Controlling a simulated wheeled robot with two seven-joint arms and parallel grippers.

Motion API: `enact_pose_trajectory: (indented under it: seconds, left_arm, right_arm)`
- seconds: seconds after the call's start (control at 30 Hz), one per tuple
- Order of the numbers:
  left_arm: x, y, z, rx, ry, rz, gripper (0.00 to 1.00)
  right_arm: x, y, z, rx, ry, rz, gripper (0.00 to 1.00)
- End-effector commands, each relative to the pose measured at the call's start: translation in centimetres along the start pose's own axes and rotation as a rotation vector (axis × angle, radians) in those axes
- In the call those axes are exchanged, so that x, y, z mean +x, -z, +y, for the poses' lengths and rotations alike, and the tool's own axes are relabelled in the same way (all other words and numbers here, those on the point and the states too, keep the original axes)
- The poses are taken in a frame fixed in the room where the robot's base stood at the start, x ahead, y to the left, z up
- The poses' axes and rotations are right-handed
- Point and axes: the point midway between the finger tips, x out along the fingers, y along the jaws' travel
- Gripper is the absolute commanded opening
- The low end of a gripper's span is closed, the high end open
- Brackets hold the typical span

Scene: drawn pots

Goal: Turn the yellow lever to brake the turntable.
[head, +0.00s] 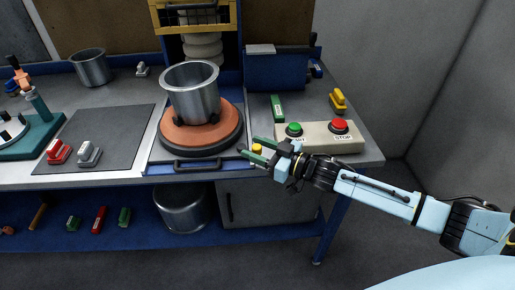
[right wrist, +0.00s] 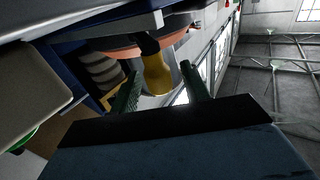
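The turntable (head: 171,133) is an orange disc on a dark base, with a grey metal pot (head: 193,92) standing upright on it. The yellow lever (head: 257,149) shows at the turntable's right front, partly hidden by my right gripper (head: 250,146). In the right wrist view the yellow lever (right wrist: 157,76) hangs from a dark stem between the two green fingertips of the gripper (right wrist: 160,78). The fingers are apart, with a gap on both sides of the lever. I cannot tell whether either touches it. My left gripper is not in view.
A beige box with a green button (head: 294,129) and a red button (head: 339,126) stands just behind my right gripper. A green block (head: 277,107) and a yellow clamp (head: 338,101) lie behind it. A grey mat (head: 105,130) lies left of the turntable.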

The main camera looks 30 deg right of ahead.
Motion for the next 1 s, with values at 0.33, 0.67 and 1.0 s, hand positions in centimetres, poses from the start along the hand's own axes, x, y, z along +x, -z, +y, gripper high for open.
enact_pose_trajectory:
  seconds: [0.33,0.67,1.0]
  left_arm:
    - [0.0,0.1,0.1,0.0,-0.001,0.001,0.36]
    - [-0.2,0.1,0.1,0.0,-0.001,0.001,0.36]
    - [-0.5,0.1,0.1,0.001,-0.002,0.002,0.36]
  right_arm:
    - [-1.3,-0.2,0.0,0.001,-0.001,-0.004,0.46]
    - [-7.2,-0.2,0.0,0.002,-0.001,-0.005,0.46]
    - [-12.2,-0.1,0.0,0.001,0.0,-0.004,0.46]
